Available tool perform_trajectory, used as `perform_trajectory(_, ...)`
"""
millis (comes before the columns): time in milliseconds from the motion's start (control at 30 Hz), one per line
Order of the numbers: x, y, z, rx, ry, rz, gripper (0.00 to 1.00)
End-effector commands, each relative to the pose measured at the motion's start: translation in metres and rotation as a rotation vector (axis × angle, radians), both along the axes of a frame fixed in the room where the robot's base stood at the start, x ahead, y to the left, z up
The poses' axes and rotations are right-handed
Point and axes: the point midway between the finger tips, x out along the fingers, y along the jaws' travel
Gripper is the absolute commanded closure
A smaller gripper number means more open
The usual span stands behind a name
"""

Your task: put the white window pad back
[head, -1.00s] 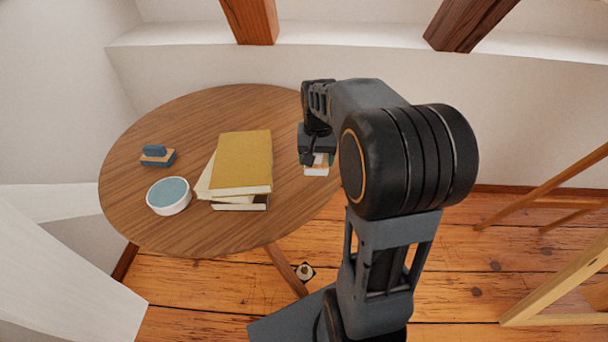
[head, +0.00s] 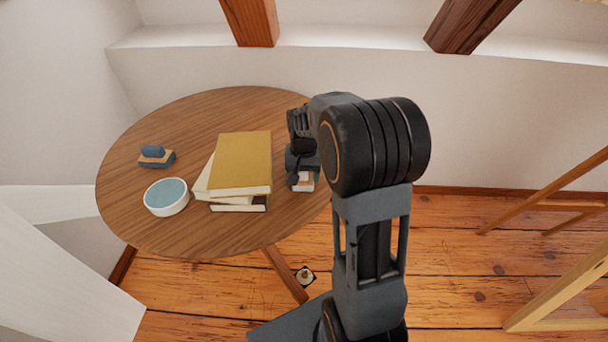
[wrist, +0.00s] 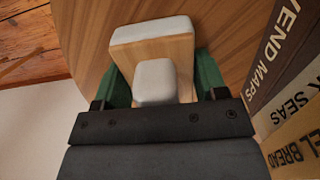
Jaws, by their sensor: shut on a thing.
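The white window pad (wrist: 150,32) has a wooden body, a white face and a white grip. My gripper (wrist: 160,82) has its green fingers shut on it, one on each side. In the head view my gripper (head: 302,160) is just right of the book stack, with part of the pad (head: 304,184) showing below it near the table's right edge. I cannot tell whether the pad touches the tabletop. My arm hides part of the table's right side.
A round wooden table (head: 200,112) bears a stack of books (head: 240,160) with a mustard cover on top. A white bowl with a blue inside (head: 167,197) and a blue pad (head: 156,157) stand at the left. The back of the tabletop is clear.

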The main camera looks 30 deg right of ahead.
Motion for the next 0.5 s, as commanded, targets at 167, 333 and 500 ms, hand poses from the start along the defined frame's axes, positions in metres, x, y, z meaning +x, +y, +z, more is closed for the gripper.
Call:
perform_trajectory(167, 0.0, -0.0001, -0.0008, 0.0, 0.0, 0.0, 0.53)
perform_trajectory(333, 0.0, -0.0001, -0.0006, 0.0, 0.0, 0.0, 0.2)
perform_trajectory(500, -0.0001, -0.0002, -0.0005, 0.0, 0.0, 0.0, 0.09)
